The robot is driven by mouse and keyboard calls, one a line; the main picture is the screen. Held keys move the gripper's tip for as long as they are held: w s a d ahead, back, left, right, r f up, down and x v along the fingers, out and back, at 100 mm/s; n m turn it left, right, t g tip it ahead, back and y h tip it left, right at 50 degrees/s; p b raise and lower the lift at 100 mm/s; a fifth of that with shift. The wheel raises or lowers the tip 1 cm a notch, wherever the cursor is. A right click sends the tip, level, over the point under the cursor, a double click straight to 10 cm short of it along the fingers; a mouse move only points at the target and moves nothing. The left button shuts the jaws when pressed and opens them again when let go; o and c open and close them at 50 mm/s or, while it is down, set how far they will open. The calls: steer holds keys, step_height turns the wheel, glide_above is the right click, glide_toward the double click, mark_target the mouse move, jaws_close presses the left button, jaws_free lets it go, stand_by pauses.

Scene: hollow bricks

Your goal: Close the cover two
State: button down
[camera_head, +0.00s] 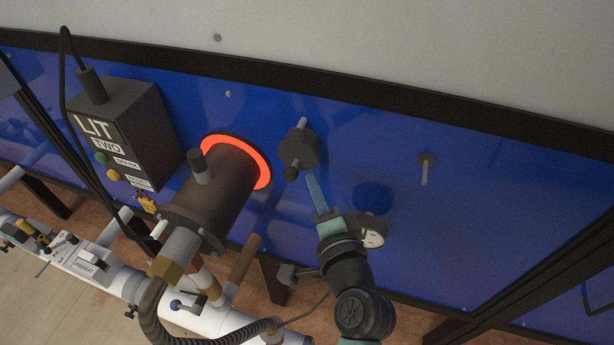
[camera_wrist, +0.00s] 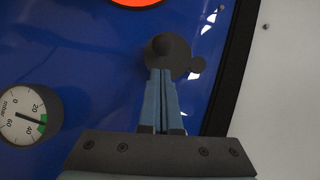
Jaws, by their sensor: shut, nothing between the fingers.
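A small dark round cover (camera_head: 300,150) with knobs sits on the blue panel, right of the burner marked TWO. I take it to be cover two, though no label shows on it. It also shows in the wrist view (camera_wrist: 178,62), at the fingertips. My gripper (camera_head: 311,178) reaches up from below in the head view, its blue fingers pressed together and empty. In the wrist view the fingertips (camera_wrist: 160,72) overlap the cover's knob; I cannot tell whether they touch it. What lies behind the cover is hidden.
The burner (camera_head: 215,195) with a glowing red ring (camera_head: 264,168) sticks out at left. A black box (camera_head: 128,135) marked LIT TWO is beyond it. A pressure gauge (camera_wrist: 30,115) is near my wrist. A small handle (camera_head: 426,168) is at right; the blue panel around it is clear.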

steer(key=shift+w+a+f, duration=0.15)
steer(key=shift+w+a, duration=0.25)
steer(key=shift+a, duration=0.25)
steer(key=shift+f, duration=0.1)
steer(key=shift+a+f, duration=0.15)
steer(key=shift+a, duration=0.05)
steer(key=shift+w+a+b, duration=0.1)
steer(key=shift+a+b, duration=0.2)
steer(key=shift+b, duration=0.15)
